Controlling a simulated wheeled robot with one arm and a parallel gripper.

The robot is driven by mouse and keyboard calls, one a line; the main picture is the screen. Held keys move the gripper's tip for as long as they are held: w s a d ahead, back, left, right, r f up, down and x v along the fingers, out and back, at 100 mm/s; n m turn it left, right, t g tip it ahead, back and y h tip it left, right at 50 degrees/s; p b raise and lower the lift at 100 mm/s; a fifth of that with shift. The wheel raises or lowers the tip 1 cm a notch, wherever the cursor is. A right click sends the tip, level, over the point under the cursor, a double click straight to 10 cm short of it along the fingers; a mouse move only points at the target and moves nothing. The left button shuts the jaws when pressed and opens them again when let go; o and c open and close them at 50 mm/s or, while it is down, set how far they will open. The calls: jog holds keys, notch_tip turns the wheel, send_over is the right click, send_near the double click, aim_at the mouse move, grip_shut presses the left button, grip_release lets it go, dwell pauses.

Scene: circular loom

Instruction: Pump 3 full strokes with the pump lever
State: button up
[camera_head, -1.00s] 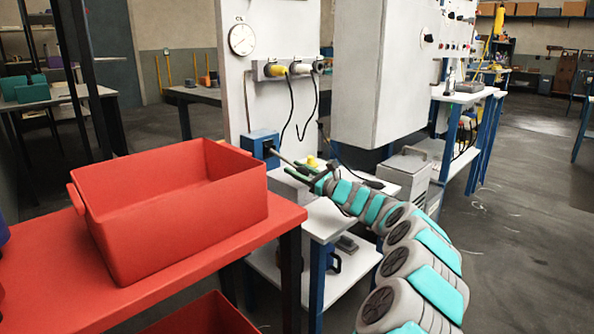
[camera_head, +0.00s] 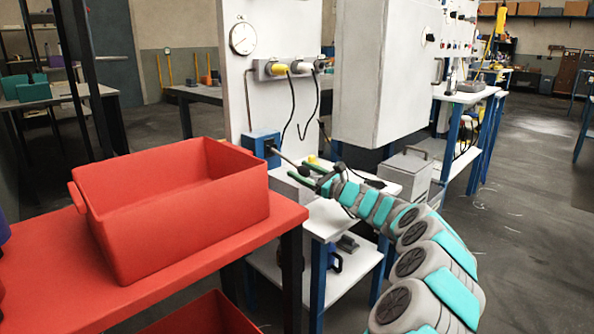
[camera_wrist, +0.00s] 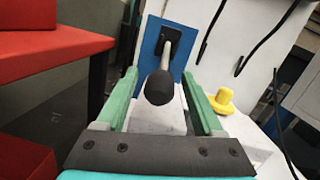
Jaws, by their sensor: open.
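The pump is a blue box (camera_head: 262,144) mounted low on the white panel. Its lever (camera_head: 284,158) slopes down and out from the box toward my gripper. In the wrist view, the blue plate (camera_wrist: 150,50) has a black slot, and the grey lever rod (camera_wrist: 166,55) ends in a black knob (camera_wrist: 159,88). My gripper (camera_head: 308,175) is open, with its green fingers apart on either side of the knob. In the wrist view, my gripper (camera_wrist: 160,78) shows gaps between the knob and both fingers.
A yellow knob (camera_wrist: 222,99) stands on the white bench (camera_head: 325,222), right of the fingers. Black cables hang on the panel. A red bin (camera_head: 180,230) sits on a red table at the left. A grey box (camera_head: 408,173) stands right of the bench.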

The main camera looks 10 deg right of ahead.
jog(key=shift+v, duration=2.8)
jog(key=shift+a, duration=0.1)
jog(key=shift+c, duration=0.3)
